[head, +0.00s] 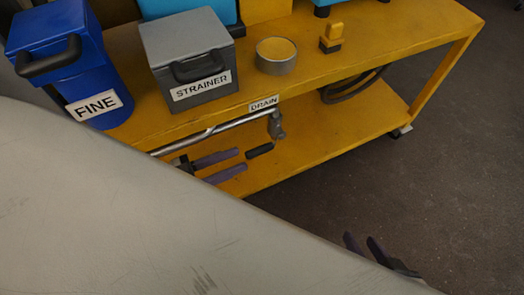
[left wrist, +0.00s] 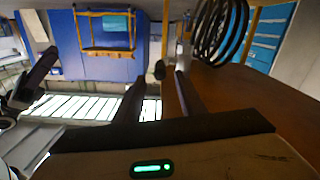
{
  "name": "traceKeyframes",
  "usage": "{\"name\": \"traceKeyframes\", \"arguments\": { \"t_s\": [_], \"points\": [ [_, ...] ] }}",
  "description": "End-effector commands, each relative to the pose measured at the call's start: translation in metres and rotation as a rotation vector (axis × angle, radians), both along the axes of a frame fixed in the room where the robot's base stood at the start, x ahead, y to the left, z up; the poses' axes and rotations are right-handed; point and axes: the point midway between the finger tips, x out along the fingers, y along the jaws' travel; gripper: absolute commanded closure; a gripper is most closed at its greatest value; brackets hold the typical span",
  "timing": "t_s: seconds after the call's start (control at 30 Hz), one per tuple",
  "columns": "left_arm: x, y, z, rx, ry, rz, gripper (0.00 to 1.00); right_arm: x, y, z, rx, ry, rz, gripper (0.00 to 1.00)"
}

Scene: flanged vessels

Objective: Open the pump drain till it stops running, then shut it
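The drain pipe (head: 225,126) runs under the cart's upper shelf to a small valve (head: 278,127) below the white DRAIN label (head: 264,104). A black handle grip (head: 260,151) sits below the valve. My left gripper (head: 240,161) is open, its two fingers apart, with the tips just left of the black grip and not around it. In the left wrist view a dark knob (left wrist: 160,70), apparently the grip's end, shows beyond the gap between the fingers. My right gripper (head: 360,238) is open and empty over the floor at lower right. I see no liquid running.
A large pale surface hides the lower left.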

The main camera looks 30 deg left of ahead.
Motion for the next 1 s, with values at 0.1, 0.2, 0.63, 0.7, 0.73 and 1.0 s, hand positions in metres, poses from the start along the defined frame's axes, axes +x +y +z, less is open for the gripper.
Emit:
{"name": "traceKeyframes", "arguments": {
  "t_s": [0.1, 0.2, 0.63, 0.7, 0.73, 1.0],
  "points": [
    [0.019, -0.015, 0.001, -0.004, -0.006, 0.000, 0.63, 0.002, 0.002, -0.003, -0.003, 0.006, 0.012, 0.63],
    [0.034, -0.026, 0.000, -0.002, -0.006, 0.001, 0.63, 0.002, 0.004, -0.006, -0.005, 0.016, 0.023, 0.63],
    [0.068, -0.054, 0.001, -0.001, -0.001, 0.001, 0.63, 0.001, 0.010, -0.011, -0.010, 0.046, 0.056, 0.63],
    [0.069, -0.054, 0.001, 0.000, 0.000, 0.002, 0.63, 0.001, 0.010, -0.011, -0.010, 0.049, 0.057, 0.63],
    [0.069, -0.054, 0.001, 0.000, 0.000, 0.002, 0.63, 0.001, 0.010, -0.011, -0.010, 0.049, 0.057, 0.63],
    [0.068, -0.054, 0.001, 0.000, -0.001, 0.002, 0.87, 0.001, 0.010, -0.011, -0.010, 0.049, 0.057, 0.63]
  ]
}}
